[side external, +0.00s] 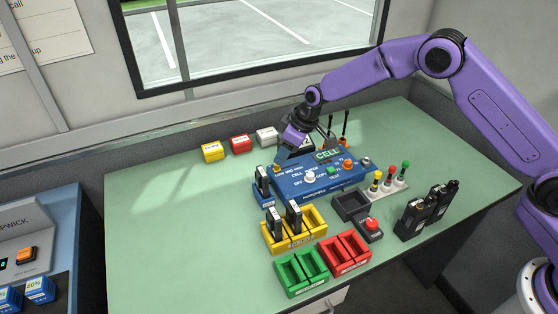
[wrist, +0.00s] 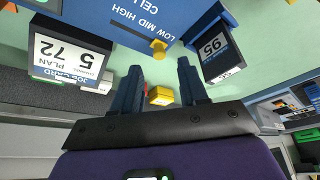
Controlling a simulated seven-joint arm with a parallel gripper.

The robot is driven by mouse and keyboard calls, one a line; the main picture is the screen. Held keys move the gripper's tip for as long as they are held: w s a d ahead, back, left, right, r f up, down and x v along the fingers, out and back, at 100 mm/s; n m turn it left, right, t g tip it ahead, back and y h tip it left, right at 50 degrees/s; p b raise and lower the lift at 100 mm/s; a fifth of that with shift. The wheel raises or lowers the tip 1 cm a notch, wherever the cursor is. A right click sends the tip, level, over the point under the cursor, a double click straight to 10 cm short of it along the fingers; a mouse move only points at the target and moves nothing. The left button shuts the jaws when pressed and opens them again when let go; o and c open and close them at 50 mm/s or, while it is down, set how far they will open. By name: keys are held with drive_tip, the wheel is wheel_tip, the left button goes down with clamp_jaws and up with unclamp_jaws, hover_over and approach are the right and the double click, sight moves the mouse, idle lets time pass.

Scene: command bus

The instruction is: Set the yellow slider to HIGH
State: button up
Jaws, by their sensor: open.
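The blue control panel (side external: 318,183) stands on the green table, with LOW MID HIGH lettering along its left back edge. In the wrist view the panel (wrist: 185,12) shows upside down. Its yellow slider knob (wrist: 159,47) sits at the panel edge beside the LOW end of the lettering. My gripper (wrist: 158,68) is open and empty, with its two dark fingers spread. The fingertips point toward the knob, one to each side of it in the picture, and appear short of it.
A black device marked 95 (wrist: 215,50) stands close to the slider; the side view shows it in a blue holder (side external: 263,195). Yellow, red and white boxes (side external: 239,144) line the back. Yellow trays (side external: 290,236) stand in front.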

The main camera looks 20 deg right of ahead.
sight(277, 167)
drive_tip(key=shift+x, duration=2.3)
drive_tip(key=shift+d, duration=0.1)
clamp_jaws()
